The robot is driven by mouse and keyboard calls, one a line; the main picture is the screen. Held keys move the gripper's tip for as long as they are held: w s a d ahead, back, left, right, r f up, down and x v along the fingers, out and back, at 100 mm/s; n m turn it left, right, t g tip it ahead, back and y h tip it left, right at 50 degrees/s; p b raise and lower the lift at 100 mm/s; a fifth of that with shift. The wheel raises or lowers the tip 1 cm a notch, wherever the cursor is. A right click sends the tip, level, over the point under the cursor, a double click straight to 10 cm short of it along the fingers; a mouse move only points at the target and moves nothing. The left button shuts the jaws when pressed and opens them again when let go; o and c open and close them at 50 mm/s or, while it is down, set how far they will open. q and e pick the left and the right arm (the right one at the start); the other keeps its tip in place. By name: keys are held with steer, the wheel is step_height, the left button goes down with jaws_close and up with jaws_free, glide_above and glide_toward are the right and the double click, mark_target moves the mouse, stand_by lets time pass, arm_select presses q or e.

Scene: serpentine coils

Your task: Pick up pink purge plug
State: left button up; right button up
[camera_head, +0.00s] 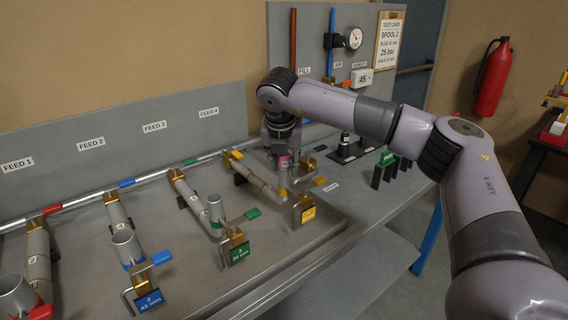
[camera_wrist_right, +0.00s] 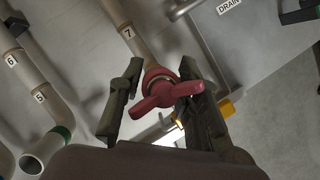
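The pink purge plug (camera_head: 284,161) shows below my right gripper (camera_head: 283,138) in the head view, at the upper end of a short grey pipe stub by the FEED 4 line. In the right wrist view the plug (camera_wrist_right: 158,92) is a pink round cap with a winged handle, in line with a pipe marked 7. My right gripper (camera_wrist_right: 161,75) is open there, with one dark finger on each side of the plug. A gap shows at the left finger; the right wing reaches the right finger, and contact cannot be told. My left gripper is not in view.
Pipes with red, blue (camera_head: 148,300) and green (camera_head: 238,253) tags stand to the left on the grey bench. A yellow tag (camera_head: 307,214) hangs close to the plug. A gauge panel (camera_head: 345,45) rises behind. Dark fittings (camera_head: 345,148) stand to the right.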

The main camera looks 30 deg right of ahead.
jaws_close()
steer(key=shift+r, duration=0.1)
stand_by(0.3)
